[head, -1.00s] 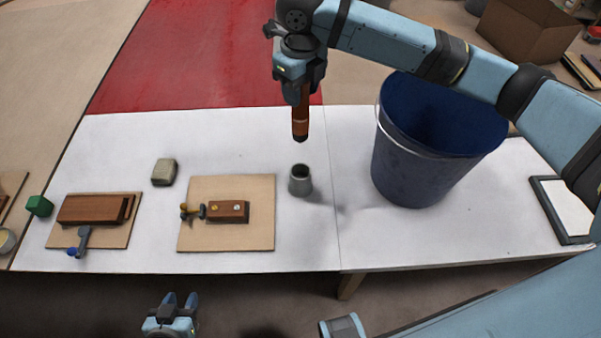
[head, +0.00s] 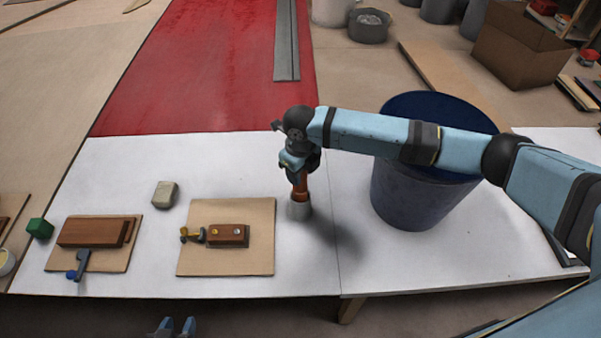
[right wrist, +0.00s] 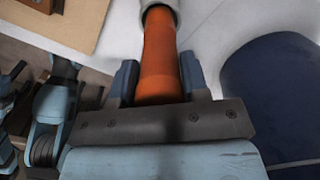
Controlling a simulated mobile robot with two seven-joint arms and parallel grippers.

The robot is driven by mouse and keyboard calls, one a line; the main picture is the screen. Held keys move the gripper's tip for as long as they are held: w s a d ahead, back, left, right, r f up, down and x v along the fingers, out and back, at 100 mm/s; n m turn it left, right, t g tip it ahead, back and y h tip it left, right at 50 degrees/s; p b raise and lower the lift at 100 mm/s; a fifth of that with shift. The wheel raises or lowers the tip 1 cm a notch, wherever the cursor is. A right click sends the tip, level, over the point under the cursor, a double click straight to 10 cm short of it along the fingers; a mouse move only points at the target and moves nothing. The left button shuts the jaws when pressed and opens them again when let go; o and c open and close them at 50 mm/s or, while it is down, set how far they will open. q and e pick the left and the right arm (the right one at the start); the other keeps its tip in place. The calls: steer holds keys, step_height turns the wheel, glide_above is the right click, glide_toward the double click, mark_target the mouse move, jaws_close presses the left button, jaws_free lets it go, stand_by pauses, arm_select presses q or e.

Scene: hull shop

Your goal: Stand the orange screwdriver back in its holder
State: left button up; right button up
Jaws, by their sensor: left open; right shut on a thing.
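The orange screwdriver (head: 301,188) is upright, its lower end inside the mouth of the grey cylindrical holder (head: 299,210) on the white table. My right gripper (head: 300,172) is shut on the screwdriver from above. In the right wrist view the orange handle (right wrist: 160,60) runs between the two fingers of my right gripper (right wrist: 158,82) into the pale holder rim (right wrist: 158,3). How deep it sits is hidden. My left gripper (head: 173,327) is open and empty at the bottom edge of the head view, below the table front.
A large blue bucket (head: 415,195) stands right of the holder, under my right arm. A board (head: 258,262) with a wooden block (head: 228,235) lies left of the holder. A grey-beige block (head: 165,194) lies further left. White table between holder and bucket is clear.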

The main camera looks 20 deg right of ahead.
steer(key=shift+f, duration=0.7)
steer(key=shift+f, duration=0.4)
steer(key=o, duration=0.9)
steer(key=shift+r, duration=0.1)
steer(key=shift+r, duration=0.3)
step_height(320, 180, up, 12)
steer(key=shift+r+b, duration=0.15)
steer(key=shift+b, duration=0.35)
